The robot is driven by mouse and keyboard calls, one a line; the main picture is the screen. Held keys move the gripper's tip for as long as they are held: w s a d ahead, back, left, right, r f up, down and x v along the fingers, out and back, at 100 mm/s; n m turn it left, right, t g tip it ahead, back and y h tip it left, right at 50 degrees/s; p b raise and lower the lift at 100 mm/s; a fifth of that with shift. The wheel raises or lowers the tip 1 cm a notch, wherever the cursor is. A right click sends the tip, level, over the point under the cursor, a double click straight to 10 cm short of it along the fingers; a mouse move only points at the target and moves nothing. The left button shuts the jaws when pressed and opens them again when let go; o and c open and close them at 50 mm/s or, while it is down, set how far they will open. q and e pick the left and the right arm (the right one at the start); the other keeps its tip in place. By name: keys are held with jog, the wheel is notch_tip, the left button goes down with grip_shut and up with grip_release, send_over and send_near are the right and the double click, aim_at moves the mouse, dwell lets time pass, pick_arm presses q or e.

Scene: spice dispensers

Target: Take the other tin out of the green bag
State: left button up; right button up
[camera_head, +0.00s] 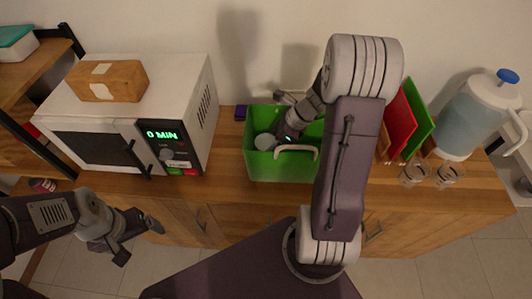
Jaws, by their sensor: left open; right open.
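The green bag (285,168) stands open on the wooden counter, right of the microwave, with a white handle (297,149) at its front. A round pale-topped tin (264,142) is inside it at the left. My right gripper (283,137) reaches down into the bag from above, just right of this tin. Its fingertips are partly hidden, and I cannot tell whether they touch the tin. A small dark tin with a reddish label (42,185) lies at the counter's left end. My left gripper (139,238) is open and empty in front of the counter.
A white microwave (100,132) bears a brown box (106,81). Red and green boards (412,115), two small glass jars (430,176) and a water jug (475,118) stand at the right. My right arm hides the counter right of the bag.

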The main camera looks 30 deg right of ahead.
aim_at(270, 142)
jog(key=x, duration=0.3)
jog(key=shift+w+d+f, duration=0.1)
jog(key=shift+d, duration=0.05)
jog(key=b+x, duration=0.2)
jog(key=x, duration=0.2)
jog(key=shift+f, duration=0.15)
jog(key=shift+w+f, duration=0.1)
jog(key=shift+f, duration=0.1)
jog(key=shift+r, duration=0.1)
jog(key=c, duration=2)
notch_tip(270, 142, up, 18)
jog(key=p, duration=0.6)
